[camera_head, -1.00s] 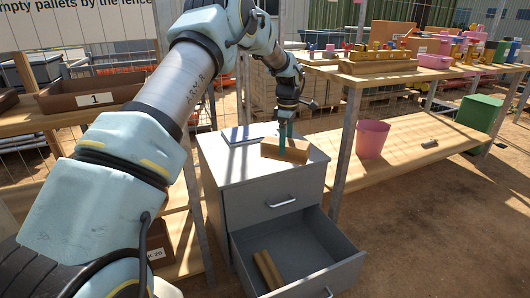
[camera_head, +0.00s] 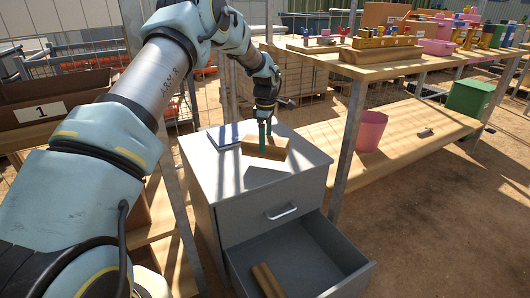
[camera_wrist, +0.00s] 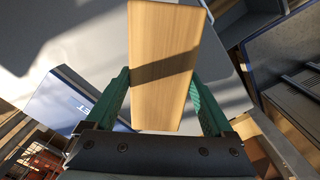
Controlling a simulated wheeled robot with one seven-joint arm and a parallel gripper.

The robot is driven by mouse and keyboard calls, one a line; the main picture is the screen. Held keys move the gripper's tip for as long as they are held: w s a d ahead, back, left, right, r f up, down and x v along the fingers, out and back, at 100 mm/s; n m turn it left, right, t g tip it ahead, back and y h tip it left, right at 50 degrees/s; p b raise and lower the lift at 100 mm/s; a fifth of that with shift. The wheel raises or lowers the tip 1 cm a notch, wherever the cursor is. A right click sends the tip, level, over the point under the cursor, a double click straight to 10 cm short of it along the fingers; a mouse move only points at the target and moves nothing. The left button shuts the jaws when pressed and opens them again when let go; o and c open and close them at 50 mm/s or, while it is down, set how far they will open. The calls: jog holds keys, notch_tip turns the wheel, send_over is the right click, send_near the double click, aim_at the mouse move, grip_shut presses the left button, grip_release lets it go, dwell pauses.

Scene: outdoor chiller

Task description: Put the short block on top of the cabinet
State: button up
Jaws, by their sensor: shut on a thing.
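A short wooden block (camera_head: 266,147) is at the top of the grey cabinet (camera_head: 290,185). My gripper (camera_head: 265,138) has its green fingers on either side of the block and is shut on it. In the wrist view the block (camera_wrist: 163,60) lies lengthwise between the two green fingers (camera_wrist: 165,105). The block looks to be resting on the cabinet top or just above it; I cannot tell which. The cabinet's upper drawer is shut. Its lower drawer (camera_head: 330,258) is pulled open and holds a longer wooden block (camera_head: 268,281).
A flat blue-and-white item (camera_head: 225,136) lies on the cabinet top behind the block. A metal post (camera_head: 348,150) and a wooden shelf with a pink bucket (camera_head: 370,130) stand to the right. A brown bin marked 1 (camera_head: 40,110) is at left.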

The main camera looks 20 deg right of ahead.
jog(key=shift+f, duration=2.2)
jog(key=shift+f, duration=0.2)
jog(key=o, duration=1.5)
notch_tip(320, 180, up, 12)
jog(key=shift+r, duration=0.2)
